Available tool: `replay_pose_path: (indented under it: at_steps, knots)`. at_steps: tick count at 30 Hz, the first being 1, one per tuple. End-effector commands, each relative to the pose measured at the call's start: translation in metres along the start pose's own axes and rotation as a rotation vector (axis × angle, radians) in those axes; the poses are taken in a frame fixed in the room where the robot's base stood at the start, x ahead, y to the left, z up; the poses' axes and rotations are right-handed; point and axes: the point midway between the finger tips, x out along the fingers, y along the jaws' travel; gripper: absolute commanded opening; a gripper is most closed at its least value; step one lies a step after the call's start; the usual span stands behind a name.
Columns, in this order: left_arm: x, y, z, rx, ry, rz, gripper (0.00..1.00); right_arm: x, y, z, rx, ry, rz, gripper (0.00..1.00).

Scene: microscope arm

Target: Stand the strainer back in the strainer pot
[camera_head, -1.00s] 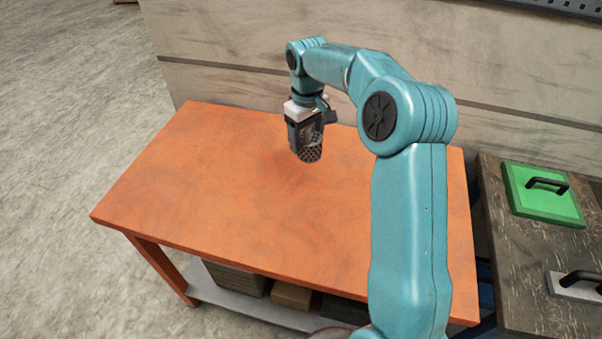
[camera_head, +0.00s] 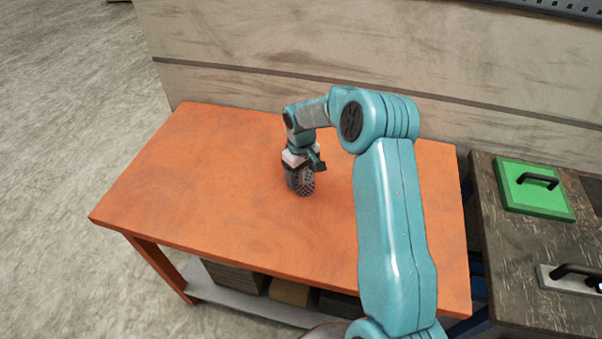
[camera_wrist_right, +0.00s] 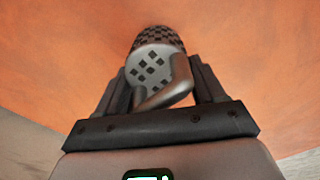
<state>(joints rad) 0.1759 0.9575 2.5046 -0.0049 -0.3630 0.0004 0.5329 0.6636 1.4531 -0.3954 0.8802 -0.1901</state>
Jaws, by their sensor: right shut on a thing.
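The strainer (camera_head: 305,186) is a grey, perforated, rounded body below my right gripper (camera_head: 298,172) in the head view. In the right wrist view the strainer (camera_wrist_right: 152,62) shows square holes, a darker perforated far part and a bent grey handle (camera_wrist_right: 172,88). My right gripper (camera_wrist_right: 164,92) is shut on the strainer, with the handle between its fingers. The strainer is over the orange table; I cannot tell whether it touches the top. I cannot make out a separate strainer pot. My left gripper is not in view.
The orange table (camera_head: 225,215) is otherwise bare on top, with boxes on its lower shelf (camera_head: 290,292). A dark worn table (camera_head: 510,245) at right carries a green plate with a black handle (camera_head: 532,190) and a grey handled piece (camera_head: 575,285). A wall (camera_head: 330,60) stands behind.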

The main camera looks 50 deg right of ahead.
Motion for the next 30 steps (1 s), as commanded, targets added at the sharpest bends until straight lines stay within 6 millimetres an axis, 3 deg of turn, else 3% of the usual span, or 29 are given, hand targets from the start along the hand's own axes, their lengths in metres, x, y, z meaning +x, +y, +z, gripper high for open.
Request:
replay_pose_path:
  at_steps: [5,6,8,20,30]
  knots:
    - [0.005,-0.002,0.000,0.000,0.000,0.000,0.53,0.005,0.000,0.000,-0.001,0.000,0.000,0.35]
    - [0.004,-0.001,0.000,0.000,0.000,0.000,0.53,0.004,0.000,0.000,-0.001,0.000,0.000,0.75]
    - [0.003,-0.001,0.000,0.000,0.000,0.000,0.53,0.003,0.000,0.000,-0.001,0.000,0.000,0.94]
    - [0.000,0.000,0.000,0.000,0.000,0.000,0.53,-0.005,0.000,-0.001,-0.001,0.001,0.001,0.94]
    - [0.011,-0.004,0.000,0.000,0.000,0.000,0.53,-0.079,0.000,-0.001,0.000,0.004,0.002,0.94]
